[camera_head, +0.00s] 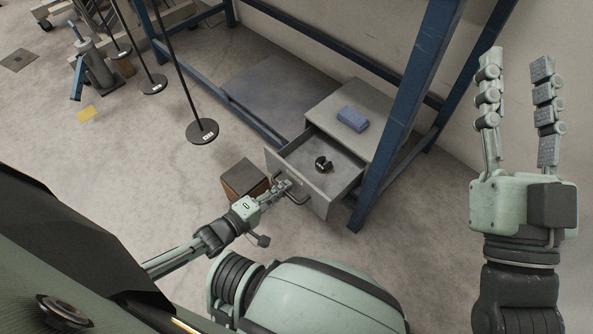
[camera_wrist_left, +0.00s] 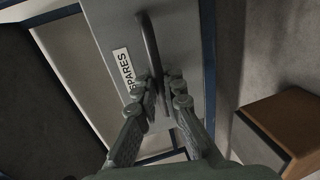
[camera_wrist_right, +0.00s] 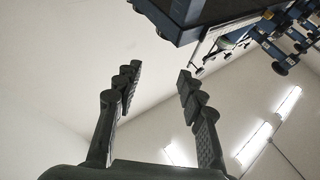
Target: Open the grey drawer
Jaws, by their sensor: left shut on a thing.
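The grey drawer (camera_head: 317,177) stands pulled out of its grey cabinet (camera_head: 352,106), with its inside showing. A small dark round object (camera_head: 323,164) lies in it. In the left wrist view the drawer front (camera_wrist_left: 183,45) bears a SPARES label (camera_wrist_left: 125,75) and a dark bar handle (camera_wrist_left: 150,47). My left gripper (camera_head: 285,187) is at the drawer front, its fingers shut around the handle; it also shows in the left wrist view (camera_wrist_left: 161,90). My right gripper (camera_head: 517,62) is raised at the right, open and empty, away from the drawer.
A blue box (camera_head: 352,118) lies on the cabinet top. A blue rack post (camera_head: 402,125) rises beside the cabinet. A brown-topped dark box (camera_head: 244,179) stands on the floor left of the drawer. Posts on round bases (camera_head: 202,132) stand farther left.

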